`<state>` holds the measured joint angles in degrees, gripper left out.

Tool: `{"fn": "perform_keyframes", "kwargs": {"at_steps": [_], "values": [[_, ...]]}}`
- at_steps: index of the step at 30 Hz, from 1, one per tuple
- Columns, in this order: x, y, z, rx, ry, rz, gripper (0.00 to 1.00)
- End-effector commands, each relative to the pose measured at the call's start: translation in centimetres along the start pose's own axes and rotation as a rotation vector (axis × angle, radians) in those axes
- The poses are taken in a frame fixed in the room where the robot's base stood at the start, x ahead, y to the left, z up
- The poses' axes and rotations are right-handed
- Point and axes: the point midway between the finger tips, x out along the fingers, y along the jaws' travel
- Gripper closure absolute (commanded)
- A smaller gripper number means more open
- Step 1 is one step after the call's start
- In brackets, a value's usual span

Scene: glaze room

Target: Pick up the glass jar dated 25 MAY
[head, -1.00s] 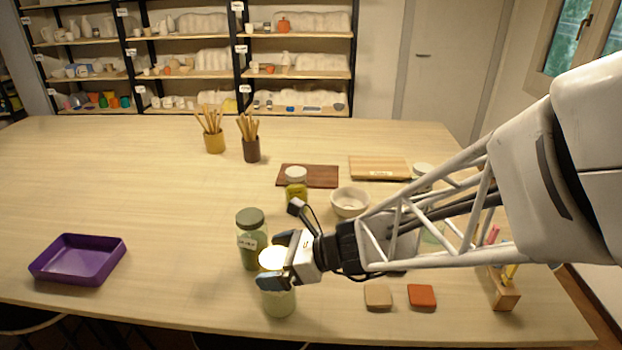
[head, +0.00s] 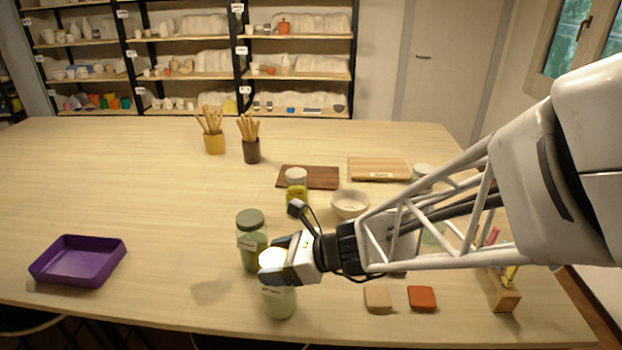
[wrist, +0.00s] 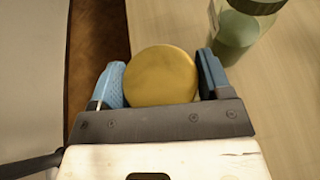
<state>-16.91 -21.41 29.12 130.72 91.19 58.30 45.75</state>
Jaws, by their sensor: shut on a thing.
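A pale green glass jar (head: 279,305) with a yellow lid stands upright near the front of the table, its small label too fine to read. My gripper (head: 272,268) is shut on it near the lid. In the wrist view the round yellow lid (wrist: 161,76) sits between the two blue fingertips (wrist: 161,84). I cannot tell whether the jar's base touches the table. A green jar (head: 251,243) with a dark green lid and a label stands just behind left; it also shows in the wrist view (wrist: 238,33).
A yellow-green jar (head: 297,196), a white bowl (head: 350,204) and boards (head: 322,178) are behind. Beige (head: 378,299) and orange (head: 422,298) tiles lie to the right. A purple tray (head: 77,260) is at left, with clear table between. My arm hides part of the right side.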

Motion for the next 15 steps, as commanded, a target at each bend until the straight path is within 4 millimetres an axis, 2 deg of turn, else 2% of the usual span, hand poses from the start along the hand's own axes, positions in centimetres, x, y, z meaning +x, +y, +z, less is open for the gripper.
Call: {"fn": "perform_keyframes", "kwargs": {"at_steps": [8,15], "values": [[-0.1,0.0,0.1,0.002,0.002,0.000,1.00],[-0.7,0.0,1.6,-0.001,0.001,0.000,1.00]]}}
